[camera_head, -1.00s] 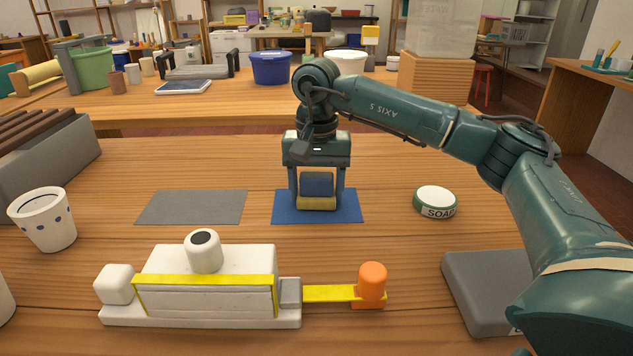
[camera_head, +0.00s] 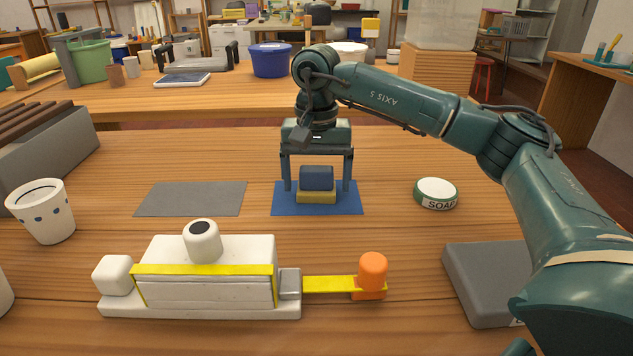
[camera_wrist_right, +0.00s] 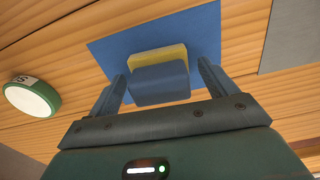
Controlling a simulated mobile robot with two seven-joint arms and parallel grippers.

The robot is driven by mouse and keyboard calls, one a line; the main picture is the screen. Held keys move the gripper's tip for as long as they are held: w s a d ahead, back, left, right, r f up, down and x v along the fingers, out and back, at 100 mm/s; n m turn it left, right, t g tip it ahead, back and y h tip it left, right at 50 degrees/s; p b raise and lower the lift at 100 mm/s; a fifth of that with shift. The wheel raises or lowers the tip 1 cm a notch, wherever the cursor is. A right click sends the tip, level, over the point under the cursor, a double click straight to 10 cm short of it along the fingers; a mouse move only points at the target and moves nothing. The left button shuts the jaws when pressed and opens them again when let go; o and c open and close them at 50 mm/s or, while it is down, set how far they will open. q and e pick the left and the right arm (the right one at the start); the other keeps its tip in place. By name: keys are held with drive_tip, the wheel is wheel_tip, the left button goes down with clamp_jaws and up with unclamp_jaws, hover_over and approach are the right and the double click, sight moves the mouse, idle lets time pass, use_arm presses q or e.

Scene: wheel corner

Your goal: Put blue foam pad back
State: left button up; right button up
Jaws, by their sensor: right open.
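The blue foam pad (camera_head: 317,177) is a dark blue block with a yellow layer (camera_head: 316,197) under it. It sits on the flat blue mat (camera_head: 283,200) on the table. It also shows in the right wrist view (camera_wrist_right: 160,85), over the same mat (camera_wrist_right: 205,35). My right gripper (camera_head: 318,187) is open, with one finger on each side of the pad and a visible gap to both. In the right wrist view its fingers (camera_wrist_right: 162,88) stand apart around the pad. My left gripper is not in view.
A grey mat (camera_head: 195,199) lies left of the blue one. A soap tin (camera_head: 436,193) stands to the right. A white device with a yellow strip (camera_head: 205,282) and orange knob (camera_head: 373,272) is in front. A white cup (camera_head: 42,212) and grey block (camera_head: 485,283) flank it.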

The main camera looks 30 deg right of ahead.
sight(316, 167)
drive_tip(key=r+p, duration=0.1)
drive_tip(key=r, duration=0.2)
drive_tip(key=r+p, duration=0.1)
drive_tip(key=r, duration=0.3)
drive_tip(key=r+p, duration=0.1)
drive_tip(key=r, duration=0.3)
drive_tip(key=shift+w+d+r, duration=0.1)
drive_tip(key=shift+w+r, duration=0.05)
drive_tip(key=shift+w, duration=0.1)
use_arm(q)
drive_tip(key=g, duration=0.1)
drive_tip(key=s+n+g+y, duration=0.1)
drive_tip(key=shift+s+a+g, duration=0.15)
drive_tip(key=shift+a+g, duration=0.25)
use_arm(e)
drive_tip(key=shift+r, duration=0.55)
